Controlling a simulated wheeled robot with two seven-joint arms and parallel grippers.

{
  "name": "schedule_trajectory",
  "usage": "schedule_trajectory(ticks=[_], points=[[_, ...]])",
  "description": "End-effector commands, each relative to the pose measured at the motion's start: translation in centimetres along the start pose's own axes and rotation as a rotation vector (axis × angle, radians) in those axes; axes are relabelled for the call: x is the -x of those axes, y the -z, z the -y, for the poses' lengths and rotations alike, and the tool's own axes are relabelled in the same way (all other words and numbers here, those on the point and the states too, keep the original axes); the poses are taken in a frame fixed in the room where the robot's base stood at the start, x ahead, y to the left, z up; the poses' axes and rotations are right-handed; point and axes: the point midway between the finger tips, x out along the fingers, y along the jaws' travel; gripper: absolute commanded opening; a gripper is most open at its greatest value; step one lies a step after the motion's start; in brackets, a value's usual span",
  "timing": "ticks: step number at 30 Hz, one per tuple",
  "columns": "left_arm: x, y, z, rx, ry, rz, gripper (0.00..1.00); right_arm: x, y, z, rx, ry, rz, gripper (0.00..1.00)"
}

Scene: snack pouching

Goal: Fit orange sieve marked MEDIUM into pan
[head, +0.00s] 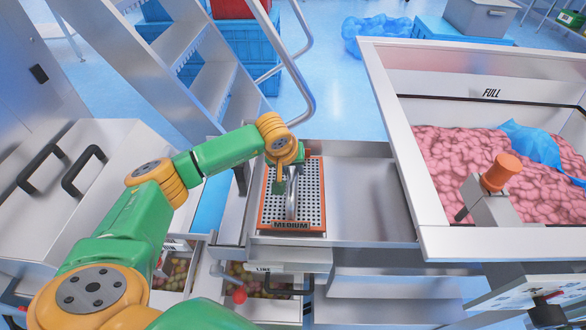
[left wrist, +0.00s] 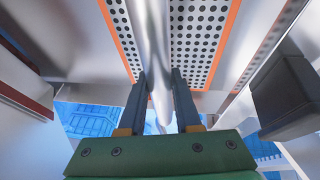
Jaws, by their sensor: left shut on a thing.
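The orange-framed sieve (head: 270,222) has a perforated metal plate and the label MEDIUM on its front edge. It is over the left part of a steel pan (head: 365,200); I cannot tell whether it is seated or held just above. My left gripper (head: 287,182) is shut on the metal bar handle in the sieve's middle. In the left wrist view, the fingers (left wrist: 158,85) lie on either side of the bar (left wrist: 151,40), with the sieve's perforated plate (left wrist: 197,35) beyond. My right gripper is not in view.
A bin of pink pieces (head: 450,165) marked FULL, with a blue scoop-like item (head: 540,145), stands at the right. A steel step ladder (head: 200,70) rises behind at left. Open drawers of coloured pieces (head: 260,280) lie below. The pan's right part is bare.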

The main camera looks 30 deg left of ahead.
Motion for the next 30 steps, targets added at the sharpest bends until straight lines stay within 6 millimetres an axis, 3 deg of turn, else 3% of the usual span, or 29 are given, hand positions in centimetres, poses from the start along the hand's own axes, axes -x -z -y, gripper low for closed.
schedule_trajectory(ticks=[30], points=[[0.04,0.04,-0.04,0.001,-0.001,-0.001,0.0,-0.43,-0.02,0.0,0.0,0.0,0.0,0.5]])
